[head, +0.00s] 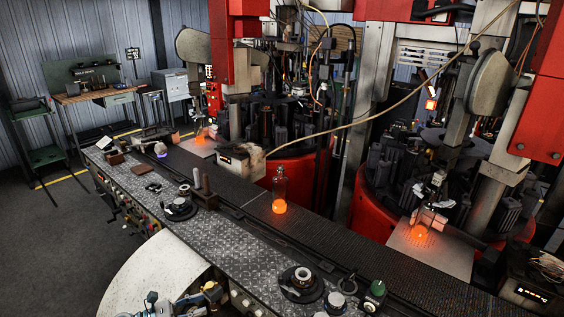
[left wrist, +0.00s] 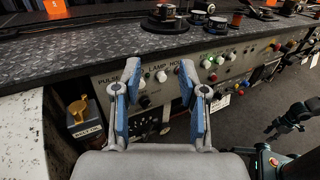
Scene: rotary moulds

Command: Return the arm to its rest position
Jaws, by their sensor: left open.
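My left gripper (left wrist: 160,75) is open and empty in the left wrist view. Its two grey fingers with blue pads stand apart, in front of the control panel (left wrist: 240,68) on the side of the conveyor bench. Nothing lies between the pads. In the head view only small parts of it show at the bottom edge, beside a curved white panel (head: 150,268). Dark arm links, which look like mine, show at the right edge of the left wrist view. A forked dark end there may be my right gripper; its jaws are too small to read.
A conveyor (head: 240,198) carries a glowing orange bottle (head: 279,190). Red rotary mould machines (head: 385,200) stand behind. Glowing pieces sit on plates beside them. A yellow handle (left wrist: 79,108) is left of my left gripper. Open floor (head: 60,230) lies left of the bench.

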